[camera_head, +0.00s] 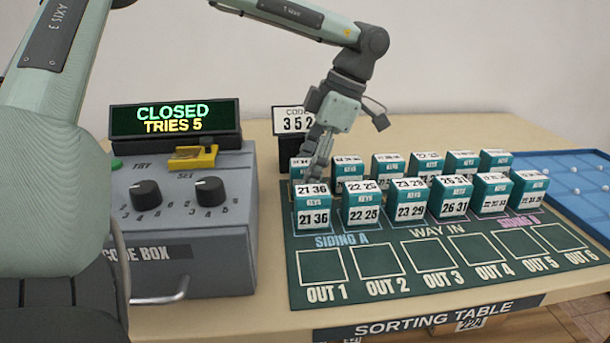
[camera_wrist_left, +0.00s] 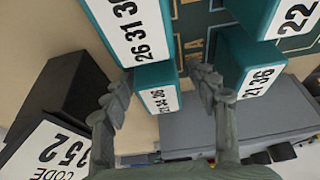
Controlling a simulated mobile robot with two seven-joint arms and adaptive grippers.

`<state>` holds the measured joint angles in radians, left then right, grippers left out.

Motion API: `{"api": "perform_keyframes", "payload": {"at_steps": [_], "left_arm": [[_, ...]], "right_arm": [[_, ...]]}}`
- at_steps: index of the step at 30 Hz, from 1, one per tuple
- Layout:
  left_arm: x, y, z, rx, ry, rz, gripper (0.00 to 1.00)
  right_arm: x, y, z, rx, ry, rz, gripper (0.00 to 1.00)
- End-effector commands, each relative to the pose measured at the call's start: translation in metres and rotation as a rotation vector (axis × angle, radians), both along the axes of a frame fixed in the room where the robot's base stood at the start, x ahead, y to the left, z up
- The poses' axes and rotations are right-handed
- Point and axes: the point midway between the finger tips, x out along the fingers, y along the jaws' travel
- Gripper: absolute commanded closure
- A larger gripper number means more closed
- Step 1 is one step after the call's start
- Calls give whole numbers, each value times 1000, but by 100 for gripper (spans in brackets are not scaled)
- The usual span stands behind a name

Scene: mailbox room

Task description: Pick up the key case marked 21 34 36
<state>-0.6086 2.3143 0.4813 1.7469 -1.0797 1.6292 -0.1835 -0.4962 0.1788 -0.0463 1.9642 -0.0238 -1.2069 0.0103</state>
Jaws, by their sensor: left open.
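The key case marked 21 34 36 (camera_wrist_left: 158,92) is teal with a white label and shows between the fingers in the left wrist view. My left gripper (camera_wrist_left: 163,82) is open, with a finger on either side of the case; I cannot tell whether they touch it. In the head view my left gripper (camera_head: 318,172) points down at the left end of the back row, just behind the front case marked 21 36 (camera_head: 313,215). It largely hides the back-left case there. My right gripper is not in view.
A case marked 26 31 36 (camera_wrist_left: 138,30) stands close beside it, and the 21 36 case (camera_wrist_left: 250,75) is on the other side. A code sign reading 352 (camera_head: 292,122) stands behind. The grey code box (camera_head: 190,235) is left; a blue tray (camera_head: 565,175) is right.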

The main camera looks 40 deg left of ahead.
Motion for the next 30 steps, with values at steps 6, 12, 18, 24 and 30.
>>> {"api": "perform_keyframes", "payload": {"at_steps": [6, 12, 18, 24, 30], "left_arm": [[0, 0, 0, 1, -1, 0, 48], [0, 0, 0, 1, -1, 0, 72], [0, 0, 0, 1, -1, 0, 97], [0, 0, 1, 1, -1, -1, 97], [1, 0, 20, 4, -5, 0, 97]], "right_arm": [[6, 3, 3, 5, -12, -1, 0], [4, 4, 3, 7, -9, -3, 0], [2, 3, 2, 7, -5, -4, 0], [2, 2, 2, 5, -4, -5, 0], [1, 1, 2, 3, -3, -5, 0]]}}
